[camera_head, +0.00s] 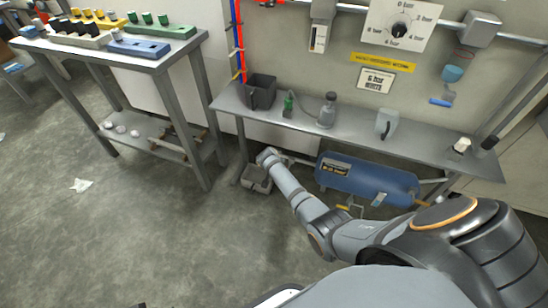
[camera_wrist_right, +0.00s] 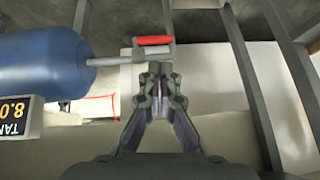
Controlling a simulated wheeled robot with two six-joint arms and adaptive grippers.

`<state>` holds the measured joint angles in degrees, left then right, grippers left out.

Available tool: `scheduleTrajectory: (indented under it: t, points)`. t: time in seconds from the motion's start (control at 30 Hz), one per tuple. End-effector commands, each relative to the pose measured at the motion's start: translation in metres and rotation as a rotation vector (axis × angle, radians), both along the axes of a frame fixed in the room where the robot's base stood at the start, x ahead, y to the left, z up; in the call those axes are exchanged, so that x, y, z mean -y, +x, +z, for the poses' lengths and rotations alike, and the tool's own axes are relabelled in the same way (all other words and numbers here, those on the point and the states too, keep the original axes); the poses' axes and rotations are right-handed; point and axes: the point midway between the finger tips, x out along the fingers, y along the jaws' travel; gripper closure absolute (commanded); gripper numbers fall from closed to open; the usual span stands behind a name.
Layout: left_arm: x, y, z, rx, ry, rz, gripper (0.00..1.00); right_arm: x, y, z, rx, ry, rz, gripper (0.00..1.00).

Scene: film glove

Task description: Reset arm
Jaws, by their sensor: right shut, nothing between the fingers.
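My right arm (camera_head: 300,205) reaches from the lower right towards the shelf bench in the head view. Its gripper (camera_head: 268,157) is small there, below the bench's front edge and above a grey bin. In the right wrist view the right gripper (camera_wrist_right: 160,72) is shut with nothing between its fingers. A red-handled valve (camera_wrist_right: 153,41) on a pipe lies just past the fingertips; I cannot tell whether they touch. The pipe comes from a blue tank (camera_wrist_right: 40,55), which also shows under the bench in the head view (camera_head: 365,178). My left gripper is not in view.
The grey bin (camera_head: 257,180) stands on the floor below the gripper. The metal bench (camera_head: 350,132) carries a black bin (camera_head: 260,92), a green bottle (camera_head: 288,105) and a grey jug (camera_head: 327,112). A second table (camera_head: 100,52) stands left. Floor between is open.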

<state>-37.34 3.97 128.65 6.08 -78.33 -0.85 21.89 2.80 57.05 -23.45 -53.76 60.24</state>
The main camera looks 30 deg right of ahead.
Motion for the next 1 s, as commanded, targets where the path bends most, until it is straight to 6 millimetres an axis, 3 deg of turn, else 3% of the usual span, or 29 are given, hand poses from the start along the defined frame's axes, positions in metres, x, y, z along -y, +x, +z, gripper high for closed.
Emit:
scheduleTrajectory:
  t: [0.03,0.2,0.67,0.77,0.9,1.0]
  points:
    - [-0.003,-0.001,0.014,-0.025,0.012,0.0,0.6,-0.005,-0.004,0.013,-0.001,0.002,-0.001,1.0]
    - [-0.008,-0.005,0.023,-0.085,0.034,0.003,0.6,-0.013,-0.011,0.026,0.0,0.001,-0.001,1.0]
    - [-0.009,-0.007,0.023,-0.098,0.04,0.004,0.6,-0.015,-0.019,0.024,-0.014,-0.001,0.01,1.0]
    - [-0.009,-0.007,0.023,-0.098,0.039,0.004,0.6,-0.018,-0.055,0.013,-0.081,-0.002,0.072,1.0]
    - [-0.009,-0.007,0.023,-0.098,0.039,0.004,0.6,-0.034,-0.138,0.006,-0.229,0.012,0.263,1.0]
    - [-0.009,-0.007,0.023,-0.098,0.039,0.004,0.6,-0.047,-0.185,0.011,-0.306,0.03,0.394,1.0]
